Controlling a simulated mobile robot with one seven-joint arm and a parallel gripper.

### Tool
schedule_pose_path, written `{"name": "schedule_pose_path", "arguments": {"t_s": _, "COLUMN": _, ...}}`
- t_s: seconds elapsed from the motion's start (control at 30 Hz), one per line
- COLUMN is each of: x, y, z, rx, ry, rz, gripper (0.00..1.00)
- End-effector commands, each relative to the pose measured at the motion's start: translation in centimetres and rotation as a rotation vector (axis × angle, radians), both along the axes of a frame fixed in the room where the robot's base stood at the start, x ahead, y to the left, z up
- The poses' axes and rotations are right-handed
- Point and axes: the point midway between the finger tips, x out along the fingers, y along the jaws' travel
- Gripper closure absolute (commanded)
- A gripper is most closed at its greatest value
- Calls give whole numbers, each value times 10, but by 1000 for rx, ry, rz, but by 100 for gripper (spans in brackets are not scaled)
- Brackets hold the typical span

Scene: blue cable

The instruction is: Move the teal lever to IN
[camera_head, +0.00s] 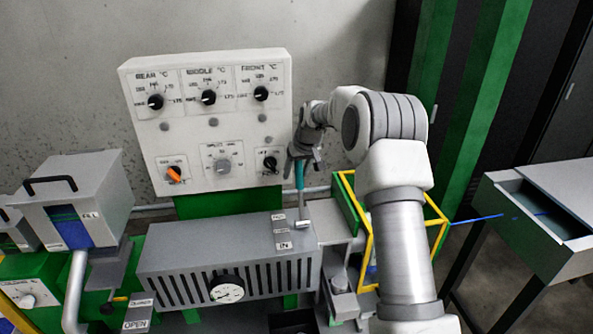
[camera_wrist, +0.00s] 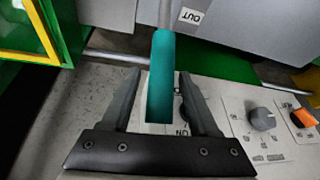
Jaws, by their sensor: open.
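The teal lever (camera_head: 299,175) stands nearly upright at the back right of the grey slotted housing, its metal rod running down to a foot on top. An IN label (camera_head: 283,245) is at the housing's front edge, with other small labels behind it. My gripper (camera_head: 302,160) is at the top of the lever, pointing down. In the wrist view the teal handle (camera_wrist: 160,80) lies between the two open fingers of my gripper (camera_wrist: 158,78), with a gap visible on each side. An OUT label (camera_wrist: 190,16) shows near the rod.
A white control panel (camera_head: 205,120) with black knobs and an orange knob (camera_head: 174,175) stands just behind and left of my gripper. A yellow frame (camera_head: 345,185) is to the right. A round gauge (camera_head: 227,289) is on the housing front. A blue cable (camera_head: 477,219) runs right to a grey tray.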

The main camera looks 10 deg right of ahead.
Motion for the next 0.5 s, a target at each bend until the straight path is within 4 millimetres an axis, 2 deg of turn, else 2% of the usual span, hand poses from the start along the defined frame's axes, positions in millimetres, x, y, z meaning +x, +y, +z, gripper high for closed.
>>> {"name": "schedule_pose_path", "arguments": {"t_s": 0.2, "x": 0, "y": 0, "z": 0, "rx": 0, "ry": -1, "rz": 0, "gripper": 39}}
{"name": "schedule_pose_path", "arguments": {"t_s": 0.5, "x": 0, "y": 0, "z": 0, "rx": 0, "ry": -1, "rz": 0, "gripper": 93}}
